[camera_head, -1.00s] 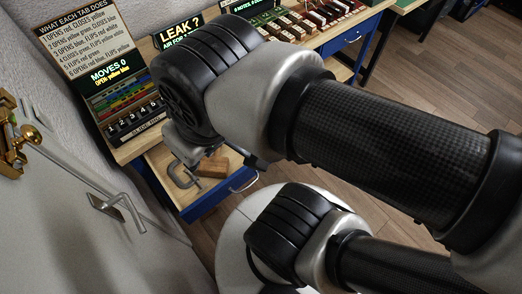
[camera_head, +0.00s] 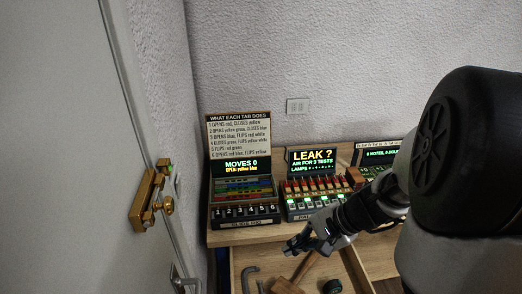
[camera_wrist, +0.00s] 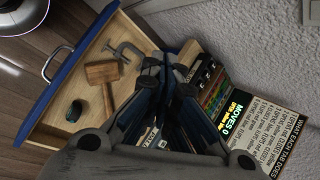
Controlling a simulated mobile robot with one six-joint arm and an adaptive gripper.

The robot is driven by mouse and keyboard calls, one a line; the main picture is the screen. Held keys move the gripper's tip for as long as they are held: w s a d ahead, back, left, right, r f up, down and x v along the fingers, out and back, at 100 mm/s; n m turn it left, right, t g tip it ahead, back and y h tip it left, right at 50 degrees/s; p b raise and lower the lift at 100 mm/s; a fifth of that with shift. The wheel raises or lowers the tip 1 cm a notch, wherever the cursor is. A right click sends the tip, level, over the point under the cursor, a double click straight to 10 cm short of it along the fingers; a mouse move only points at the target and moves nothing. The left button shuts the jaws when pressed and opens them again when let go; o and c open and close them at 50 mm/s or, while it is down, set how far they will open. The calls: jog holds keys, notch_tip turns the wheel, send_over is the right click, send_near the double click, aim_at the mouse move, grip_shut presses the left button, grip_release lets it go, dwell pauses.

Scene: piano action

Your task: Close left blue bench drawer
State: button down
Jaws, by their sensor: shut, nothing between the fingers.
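The left blue bench drawer (camera_wrist: 48,118) is pulled open in the wrist view, with a blue front edge and a metal bow handle (camera_wrist: 52,66). A clamp (camera_wrist: 124,50), a wooden mallet (camera_wrist: 103,74) and a small dark round object (camera_wrist: 74,110) lie in it. In the head view the open drawer (camera_head: 240,262) shows below the bench top; its front is out of frame. My gripper (camera_head: 301,243) is above the drawer in the head view, its fingers together and empty. In the wrist view my gripper (camera_wrist: 163,62) hangs over the drawer's inner side, apart from the handle.
On the bench top (camera_head: 228,236) stand the tab panel (camera_head: 242,190) and the LEAK panel (camera_head: 313,185). Another panel (camera_head: 378,160) is partly behind my arm. A grey door (camera_head: 92,120) with a brass lock (camera_head: 150,196) is close on the left. A wall is behind the bench.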

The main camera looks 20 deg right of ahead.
jog(key=s+d+f+m+t+h, duration=0.2)
jog(key=s+d+f+m, duration=0.3)
jog(key=d+f+m, duration=0.35)
jog(key=s+d+f+m+t+h, duration=0.1)
jog(key=s+d+f+m+t, duration=0.25)
jog(key=d+f+m, duration=0.45)
jog(key=s+d+f+m+g+h+p, duration=0.1)
jog(key=s+d+f+m+h, duration=0.2)
jog(key=s+f, duration=0.5)
jog(key=s+d+f+m+h, duration=0.1)
jog(key=s+f+m+h, duration=0.1)
jog(key=s+f+m, duration=0.45)
jog(key=w+d+f+n+b, duration=0.1)
jog(key=w+d+f+b, duration=0.1)
jog(key=w+f, duration=0.7)
jog(key=shift+w+d, duration=0.15)
jog(key=shift+d, duration=0.2)
